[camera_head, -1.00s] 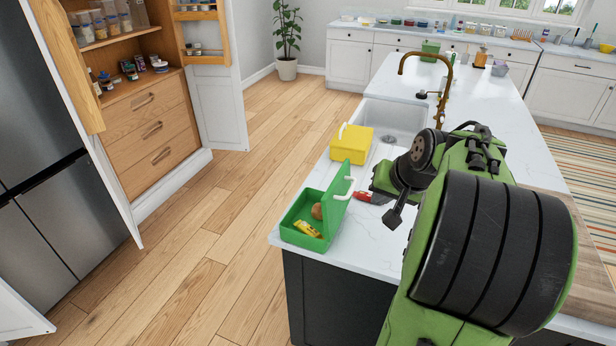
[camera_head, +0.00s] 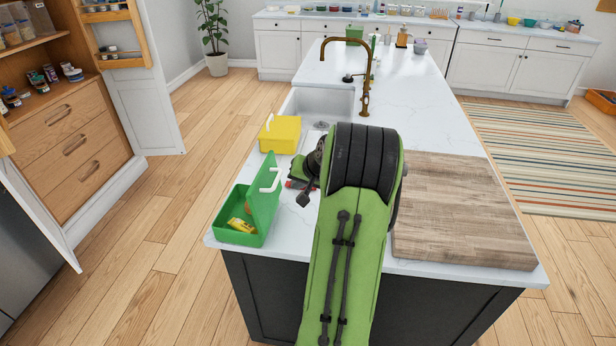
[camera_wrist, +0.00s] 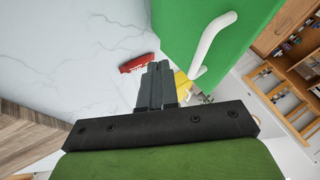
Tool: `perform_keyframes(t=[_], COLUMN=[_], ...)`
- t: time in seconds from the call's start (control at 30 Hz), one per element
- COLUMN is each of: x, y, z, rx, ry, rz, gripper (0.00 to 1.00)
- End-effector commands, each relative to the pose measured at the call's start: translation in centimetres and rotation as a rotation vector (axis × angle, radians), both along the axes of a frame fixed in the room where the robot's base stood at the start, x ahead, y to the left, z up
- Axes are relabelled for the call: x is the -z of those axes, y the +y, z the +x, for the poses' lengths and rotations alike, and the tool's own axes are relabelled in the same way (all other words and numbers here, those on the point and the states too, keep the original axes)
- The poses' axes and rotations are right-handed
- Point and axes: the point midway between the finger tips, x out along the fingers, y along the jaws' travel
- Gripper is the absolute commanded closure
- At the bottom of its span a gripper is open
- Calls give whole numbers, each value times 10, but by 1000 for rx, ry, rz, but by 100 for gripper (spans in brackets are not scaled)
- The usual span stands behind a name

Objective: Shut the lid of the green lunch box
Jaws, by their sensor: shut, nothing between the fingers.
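The green lunch box (camera_head: 226,235) sits at the left edge of the island counter. Its lid (camera_head: 264,192) stands open, roughly upright on the box's right side, with a white handle (camera_head: 275,180). A yellow item (camera_head: 240,225) and a partly hidden brownish item lie inside. My gripper (camera_head: 304,198) is just right of the lid, over the counter, apart from it in the head view. In the wrist view, the closed fingers (camera_wrist: 156,74) are empty, with the green lid (camera_wrist: 195,22) and white handle (camera_wrist: 211,43) ahead to the right.
A yellow box (camera_head: 281,134) stands behind the lunch box, near the sink (camera_head: 320,106). A red item (camera_wrist: 137,63) lies on the counter near my fingertips. A wooden board (camera_head: 465,210) covers the counter's right part. Floor left of the island is clear.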

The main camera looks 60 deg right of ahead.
Motion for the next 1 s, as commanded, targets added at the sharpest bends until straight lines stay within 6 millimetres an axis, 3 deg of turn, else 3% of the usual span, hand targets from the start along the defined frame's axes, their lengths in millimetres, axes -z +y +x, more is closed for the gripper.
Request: perform_keyframes(t=[0.03, 0.2, 1.0], x=[-5, -6, -13], y=[5, 10, 14], z=[10, 26, 34], rx=[-8, -4, -6], ry=[-3, -2, 84], rz=[-4, -5, -38], gripper=[100, 100, 100])
